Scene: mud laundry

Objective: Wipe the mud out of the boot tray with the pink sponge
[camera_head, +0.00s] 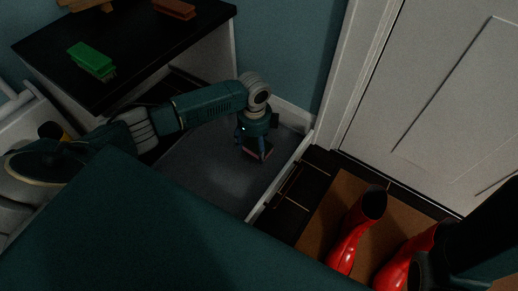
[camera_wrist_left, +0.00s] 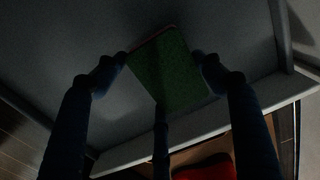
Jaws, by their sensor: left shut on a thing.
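The boot tray (camera_head: 215,187) is a grey, shallow tray with a pale rim, in the middle of the head view. Its rim also shows in the left wrist view (camera_wrist_left: 190,130). My left gripper (camera_head: 255,150) reaches down into the tray near its far right side. It is shut on the sponge, whose pink edge (camera_head: 263,154) just shows. In the left wrist view a green face of the sponge (camera_wrist_left: 172,72) shows between the fingers. I cannot tell whether it touches the tray floor. No distinct mud patch can be made out in this dim light.
A black-topped bench (camera_head: 135,45) with a green brush (camera_head: 92,60) and a brown brush (camera_head: 173,9) stands at upper left. Red boots (camera_head: 346,246) stand on a brown mat (camera_head: 330,207) right of the tray. A white door (camera_head: 440,90) is behind. A dark arm part of mine covers the lower right.

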